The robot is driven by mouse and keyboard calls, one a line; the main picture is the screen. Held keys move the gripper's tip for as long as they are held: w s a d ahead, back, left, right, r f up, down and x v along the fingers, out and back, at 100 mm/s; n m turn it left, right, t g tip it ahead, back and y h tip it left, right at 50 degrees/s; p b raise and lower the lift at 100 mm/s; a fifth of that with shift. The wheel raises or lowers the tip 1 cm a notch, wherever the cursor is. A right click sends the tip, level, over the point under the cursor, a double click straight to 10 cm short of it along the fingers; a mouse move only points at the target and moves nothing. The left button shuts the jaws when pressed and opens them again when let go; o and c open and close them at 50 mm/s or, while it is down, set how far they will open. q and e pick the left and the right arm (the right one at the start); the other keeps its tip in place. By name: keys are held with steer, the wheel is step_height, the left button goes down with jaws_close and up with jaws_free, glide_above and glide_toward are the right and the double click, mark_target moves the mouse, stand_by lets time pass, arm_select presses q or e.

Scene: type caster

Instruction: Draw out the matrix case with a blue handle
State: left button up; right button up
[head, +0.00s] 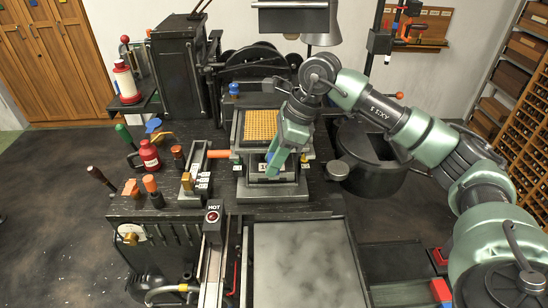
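The matrix case (257,124), a square with a gold grid face, sits in a dark metal frame on the caster in the middle of the bench. My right gripper (275,162) reaches down from the upper right over the front right part of that frame. Its fingers cover the front edge there. A small patch of blue shows between or beside the fingers, and I cannot tell whether it is the handle or whether the fingers touch it. The finger gap is too small to read. My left gripper is out of view.
An orange handle (218,154) sticks out left of the frame. A red bottle (149,154) and several coloured-handled tools stand on the left of the bench. A dark round pot (368,160) is at the right. A bare grey plate (303,262) lies in front.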

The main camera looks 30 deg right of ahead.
jaws_close()
stand_by(1.0)
steer(key=shift+o, duration=0.2)
jaws_free()
jaws_close()
